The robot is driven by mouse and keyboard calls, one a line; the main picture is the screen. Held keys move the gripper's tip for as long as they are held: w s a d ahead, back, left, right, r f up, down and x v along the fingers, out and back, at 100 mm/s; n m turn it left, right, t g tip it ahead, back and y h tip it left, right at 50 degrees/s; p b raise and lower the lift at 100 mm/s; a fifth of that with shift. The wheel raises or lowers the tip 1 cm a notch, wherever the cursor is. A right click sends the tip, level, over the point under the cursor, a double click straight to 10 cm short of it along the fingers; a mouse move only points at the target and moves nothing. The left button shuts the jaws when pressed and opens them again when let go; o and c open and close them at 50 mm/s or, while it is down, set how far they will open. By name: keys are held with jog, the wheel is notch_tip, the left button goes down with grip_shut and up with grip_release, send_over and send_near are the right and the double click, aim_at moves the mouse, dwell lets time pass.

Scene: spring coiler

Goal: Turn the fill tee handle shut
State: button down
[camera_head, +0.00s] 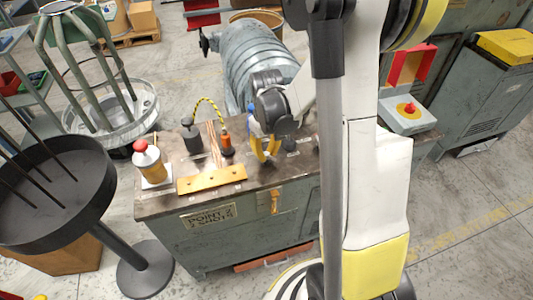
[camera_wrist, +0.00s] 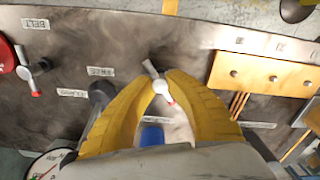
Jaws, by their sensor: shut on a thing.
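A tee handle (camera_wrist: 152,70) with a pale metal bar and a red tip stands on the dark bench top in the wrist view. The yellow fingers of my gripper (camera_wrist: 162,84) are shut on it, one on each side. The bar lies slanted, its red end towards the lower right.
A second red-tipped handle (camera_wrist: 26,70) stands at the left, near a label like "BELT". A drilled brass plate (camera_head: 211,180), a red-capped bottle (camera_head: 148,161) and an orange-based tool (camera_head: 226,146) are on the bench (camera_head: 180,205). A grey coiled drum (camera_head: 245,60) stands behind.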

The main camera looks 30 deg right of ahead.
aim_at(266, 153)
jog(key=shift+n, duration=0.6)
jog(key=c, duration=1.3)
grip_release()
notch_tip(266, 153, up, 12)
